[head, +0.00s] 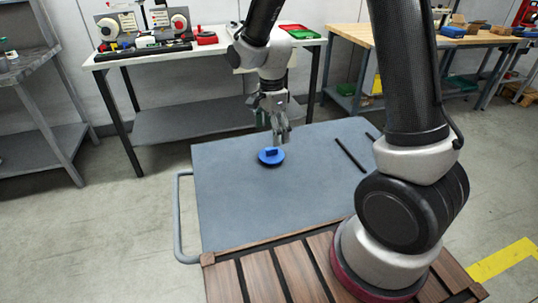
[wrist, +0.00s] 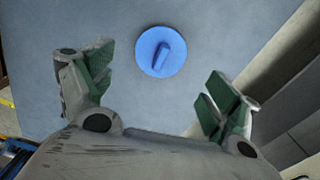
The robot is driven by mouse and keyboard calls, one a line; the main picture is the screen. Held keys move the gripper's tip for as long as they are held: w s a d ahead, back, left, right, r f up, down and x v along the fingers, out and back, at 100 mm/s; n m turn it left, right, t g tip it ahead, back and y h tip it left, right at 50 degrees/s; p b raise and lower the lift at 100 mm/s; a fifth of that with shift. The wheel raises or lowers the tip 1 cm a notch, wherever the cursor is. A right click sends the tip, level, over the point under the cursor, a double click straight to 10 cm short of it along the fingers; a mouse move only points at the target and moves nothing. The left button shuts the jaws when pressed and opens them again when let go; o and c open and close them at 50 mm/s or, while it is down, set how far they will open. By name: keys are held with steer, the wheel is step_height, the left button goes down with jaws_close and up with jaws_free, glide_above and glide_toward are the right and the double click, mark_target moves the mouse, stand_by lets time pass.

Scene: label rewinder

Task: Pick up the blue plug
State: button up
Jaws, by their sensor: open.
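The blue plug (head: 271,157) is a round disc with a raised bar-like grip on top. It lies flat on the grey cart top (head: 225,200), near its far edge. In the wrist view the blue plug (wrist: 160,52) sits beyond the fingertips, roughly centred between them, with its bar slanting. My gripper (head: 278,135) hangs above the plug in the head view, pointing down. In the wrist view my gripper (wrist: 160,85) has its two green-padded fingers spread wide, with nothing between them.
Two black bars (head: 350,155) lie on the cart top to the right. The cart's handle (head: 180,220) is at its left. A white-topped bench (head: 140,57) with the label rewinder (head: 143,25) stands behind. The cart's left and front surface is clear.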

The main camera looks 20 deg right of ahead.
mark_target(272, 148)
steer(key=shift+w+m, duration=0.1)
steer(key=shift+m, duration=0.6)
steer(key=shift+f, duration=0.3)
step_height(272, 148, down, 7)
steer(key=shift+d+f, duration=0.15)
steer(key=c, duration=0.9)
